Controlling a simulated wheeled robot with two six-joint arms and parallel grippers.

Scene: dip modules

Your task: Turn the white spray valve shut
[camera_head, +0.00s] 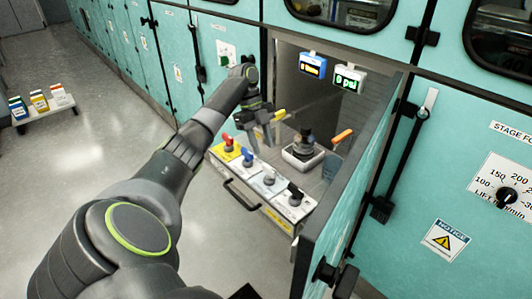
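A row of small valves stands on a pull-out drawer front (255,196) inside the open cabinet. The valve on the white plate, which looks like the white spray valve (269,179), has a pale handle and sits between the blue valve (247,157) and the black valve (294,192). The red valve (229,144) on a yellow plate is at the far left of the row. My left gripper (260,138) hangs above and behind the row, apart from the white valve. Its fingers look spread, with nothing clearly between them. My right gripper is not in view.
A dark device in a white tray (303,158) sits right of the gripper. A yellow lever (278,115) and an orange lever (342,137) stick up nearby. The open teal door (345,190) bounds the right side. Displays (313,66) hang above.

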